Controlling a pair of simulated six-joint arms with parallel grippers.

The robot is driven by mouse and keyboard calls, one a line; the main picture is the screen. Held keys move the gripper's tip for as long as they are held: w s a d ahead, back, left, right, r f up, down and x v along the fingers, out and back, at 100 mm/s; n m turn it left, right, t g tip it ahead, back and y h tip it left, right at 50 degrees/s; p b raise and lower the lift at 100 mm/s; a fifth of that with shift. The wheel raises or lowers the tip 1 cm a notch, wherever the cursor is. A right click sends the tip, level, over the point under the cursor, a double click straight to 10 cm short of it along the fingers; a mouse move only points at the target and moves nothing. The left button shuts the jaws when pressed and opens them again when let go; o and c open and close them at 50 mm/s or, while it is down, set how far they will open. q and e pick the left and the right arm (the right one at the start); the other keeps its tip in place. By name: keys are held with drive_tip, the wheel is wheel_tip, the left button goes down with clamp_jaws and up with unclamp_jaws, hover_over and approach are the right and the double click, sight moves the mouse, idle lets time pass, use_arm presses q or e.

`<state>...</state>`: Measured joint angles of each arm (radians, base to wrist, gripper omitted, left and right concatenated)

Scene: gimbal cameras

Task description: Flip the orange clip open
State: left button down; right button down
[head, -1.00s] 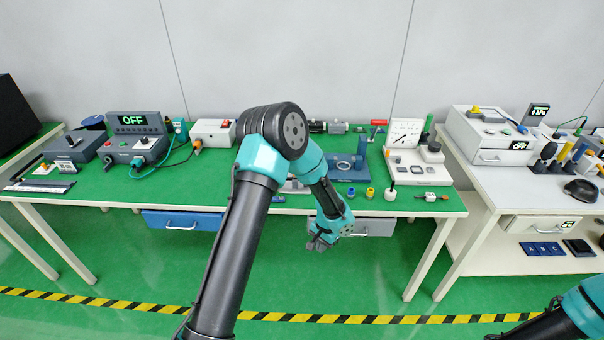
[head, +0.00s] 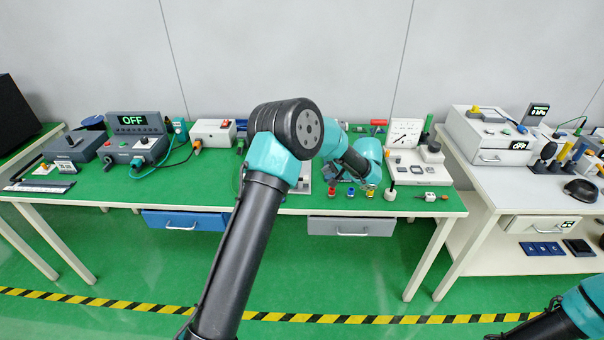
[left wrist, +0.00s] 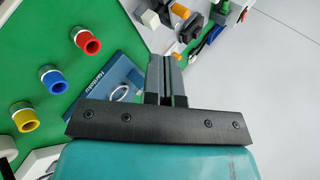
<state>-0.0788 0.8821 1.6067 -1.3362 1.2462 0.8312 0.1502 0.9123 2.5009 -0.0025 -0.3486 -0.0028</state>
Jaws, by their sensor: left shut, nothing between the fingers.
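My left gripper (left wrist: 166,65) is shut and empty in the left wrist view. Its fingers show over the bench near the blue board (left wrist: 115,88). In the head view my left wrist hides the fingertips, left of the pale block and apart from it. Only part of my right arm shows, at the lower right; its gripper is out of view.
Two drawers, blue (head: 182,220) and grey (head: 351,227), sit under the bench.

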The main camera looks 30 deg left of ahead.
use_arm(q)
drive_tip(key=x, duration=1)
drive_tip(key=shift+f, duration=0.1)
drive_tip(key=a, duration=0.2)
drive_tip(key=shift+w+a, duration=0.15)
drive_tip(key=shift+a, duration=0.1)
drive_tip(key=shift+w+a, duration=0.1)
drive_tip(key=shift+a, duration=0.65)
drive_tip(key=shift+d, duration=0.1)
